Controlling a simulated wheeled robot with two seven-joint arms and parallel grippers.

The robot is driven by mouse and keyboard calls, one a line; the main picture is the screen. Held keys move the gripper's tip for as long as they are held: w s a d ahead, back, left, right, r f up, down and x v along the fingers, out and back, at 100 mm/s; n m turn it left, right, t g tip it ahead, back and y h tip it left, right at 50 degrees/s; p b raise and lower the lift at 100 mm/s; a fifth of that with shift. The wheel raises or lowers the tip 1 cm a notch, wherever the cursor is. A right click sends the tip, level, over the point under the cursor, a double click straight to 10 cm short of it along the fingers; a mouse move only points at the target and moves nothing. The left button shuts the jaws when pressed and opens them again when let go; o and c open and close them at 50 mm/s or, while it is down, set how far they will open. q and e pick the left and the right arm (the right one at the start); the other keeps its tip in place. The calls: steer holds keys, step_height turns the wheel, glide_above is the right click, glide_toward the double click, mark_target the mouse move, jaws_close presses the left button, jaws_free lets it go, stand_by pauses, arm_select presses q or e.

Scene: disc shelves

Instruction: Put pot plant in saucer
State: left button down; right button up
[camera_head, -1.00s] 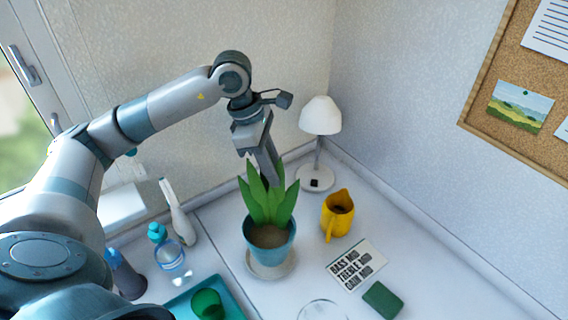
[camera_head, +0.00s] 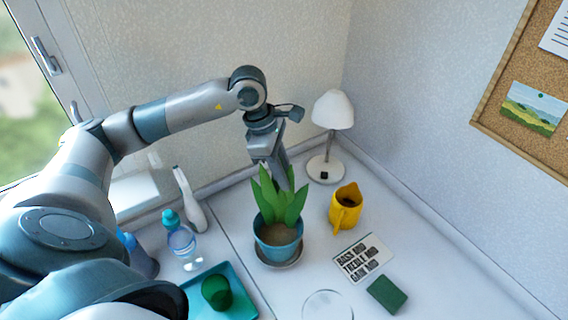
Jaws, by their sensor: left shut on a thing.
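The pot plant (camera_head: 278,240) is a blue pot with brown soil and broad green leaves. It is upright over a round saucer (camera_head: 293,263) on the white table in the head view. The saucer's front and side rim shows around the pot's base and looks dark. I cannot tell whether the pot's bottom touches it. My left gripper (camera_head: 279,171) comes down behind the leaves, shut on the pot plant. Its fingertips and the exact grip are hidden by the leaves. My right gripper is out of view.
A white lamp (camera_head: 332,110) and yellow jug (camera_head: 346,208) stand right of the plant. A printed card (camera_head: 362,258), green block (camera_head: 387,294) and clear round dish (camera_head: 328,306) lie in front. A teal tray (camera_head: 240,300) with green cup (camera_head: 216,291) and bottle (camera_head: 182,243) stand left.

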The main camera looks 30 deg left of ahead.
arm_select(q)
steer(key=shift+f, duration=0.1)
stand_by(0.3)
steer(key=c, duration=1.5)
jaws_free()
steer(key=shift+c, duration=0.2)
steer(key=b+v, duration=0.4)
steer(key=v, duration=0.6)
steer(key=shift+s, duration=0.1)
steer(key=shift+b+v, duration=0.35)
steer(key=shift+v, duration=0.65)
